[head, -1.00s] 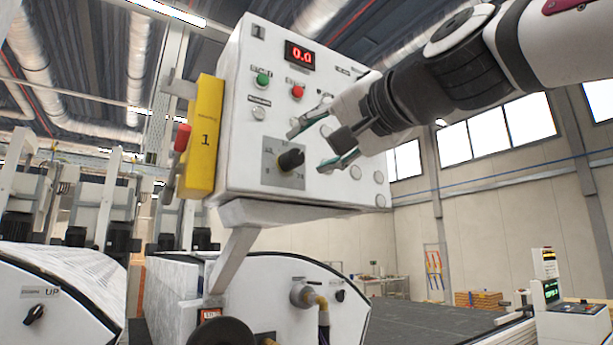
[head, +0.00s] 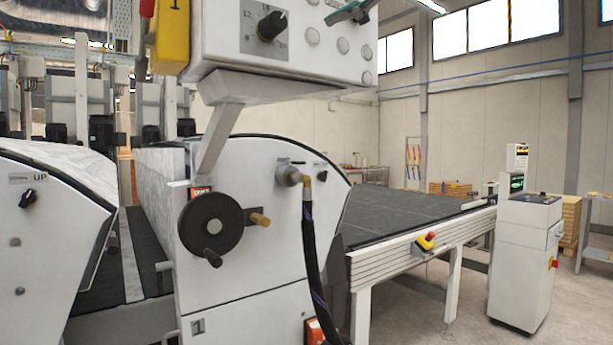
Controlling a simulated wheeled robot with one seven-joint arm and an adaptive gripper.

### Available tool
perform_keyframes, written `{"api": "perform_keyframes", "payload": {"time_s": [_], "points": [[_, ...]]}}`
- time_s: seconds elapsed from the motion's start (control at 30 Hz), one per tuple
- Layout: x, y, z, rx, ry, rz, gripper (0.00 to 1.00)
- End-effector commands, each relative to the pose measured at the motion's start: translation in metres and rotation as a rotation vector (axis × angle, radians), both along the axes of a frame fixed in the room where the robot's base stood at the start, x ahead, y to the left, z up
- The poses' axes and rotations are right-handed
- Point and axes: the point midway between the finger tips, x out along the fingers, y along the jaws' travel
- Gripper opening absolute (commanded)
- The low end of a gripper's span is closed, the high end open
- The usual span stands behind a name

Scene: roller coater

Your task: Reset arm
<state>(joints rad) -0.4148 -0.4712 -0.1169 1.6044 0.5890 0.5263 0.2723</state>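Only a teal-padded fingertip part of my gripper (head: 350,12) shows, at the top edge of the head view. It is in front of the lower right of the white control panel (head: 225,42), right of and apart from the black rotary knob (head: 271,25). No second finger lies against the visible one, and the panel face shows beside its tip, so the gripper looks open and empty. The other finger and the rest of my arm are cut off above the picture.
A yellow box (head: 171,35) is on the panel's left side. Below are a black handwheel (head: 212,228) and a dark hose (head: 312,270) on the coater. A dark conveyor (head: 400,212) runs right to a white console (head: 525,260). Floor shows at the lower right.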

Motion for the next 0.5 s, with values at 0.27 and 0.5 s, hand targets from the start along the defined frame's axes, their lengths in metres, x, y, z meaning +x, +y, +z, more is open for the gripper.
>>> {"api": "perform_keyframes", "payload": {"time_s": [0.27, 0.5], "points": [[-0.004, -0.018, -0.081, -0.2, 0.12, -0.043, 0.47], [-0.044, -0.066, -0.234, -0.56, 0.375, -0.074, 0.47]]}}
